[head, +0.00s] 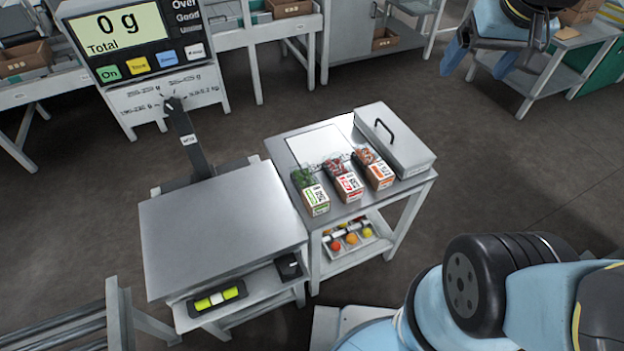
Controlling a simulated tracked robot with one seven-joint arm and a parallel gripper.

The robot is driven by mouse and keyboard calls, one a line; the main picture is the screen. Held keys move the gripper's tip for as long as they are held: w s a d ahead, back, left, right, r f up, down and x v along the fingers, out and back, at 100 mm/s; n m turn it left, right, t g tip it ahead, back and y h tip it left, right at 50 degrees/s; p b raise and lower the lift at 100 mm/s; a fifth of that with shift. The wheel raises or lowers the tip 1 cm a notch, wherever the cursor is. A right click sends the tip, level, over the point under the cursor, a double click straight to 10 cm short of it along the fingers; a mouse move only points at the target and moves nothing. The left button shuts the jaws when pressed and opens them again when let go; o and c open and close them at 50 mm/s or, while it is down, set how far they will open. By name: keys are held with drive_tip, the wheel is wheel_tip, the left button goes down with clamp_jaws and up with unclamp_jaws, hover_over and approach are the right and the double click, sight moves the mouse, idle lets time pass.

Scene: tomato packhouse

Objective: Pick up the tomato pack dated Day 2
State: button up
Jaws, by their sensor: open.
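Three small tomato packs stand in a row on a steel side table (345,213). The left pack (316,200) has a green-marked label and green contents. The middle pack (348,186) has a red-marked label and red contents. The right pack (380,176) has an orange-marked label and orange-red contents. The label print is too small to read, so I cannot tell which one is dated Day 2. My gripper (472,72) is at the top right, open and empty, its blue fingers spread, well apart from the packs.
A lidded metal box (408,150) with a black handle stands right of the packs. A bare weighing platform (220,220) adjoins on the left; its display (117,30) reads 0 g. A tray of loose tomatoes (350,250) is on the lower shelf.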

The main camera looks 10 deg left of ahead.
drive_tip(key=shift+o, duration=0.5)
drive_tip(key=w+a+f+n+g, duration=0.1)
drive_tip(key=w+a+f, duration=0.4)
drive_tip(key=w+a, duration=0.1)
drive_tip(key=shift+a+f+n+g, duration=0.3)
drive_tip(key=shift+a+f, duration=0.1)
drive_tip(key=shift+a, duration=0.1)
drive_tip(key=n+g, duration=0.3)
drive_tip(key=n, duration=0.1)
hover_over(309, 183)
drive_tip(key=w, duration=0.1)
wheel_tip(309, 183, down, 25)
drive_tip(key=shift+h, duration=0.3)
wheel_tip(309, 183, down, 7)
drive_tip(key=shift+f, duration=0.15)
drive_tip(key=shift+s+f, duration=0.25)
drive_tip(key=shift+f, duration=0.7)
drive_tip(key=shift+s+f, duration=0.2)
drive_tip(key=shift+f, duration=1.55)
drive_tip(key=c, duration=1.2)
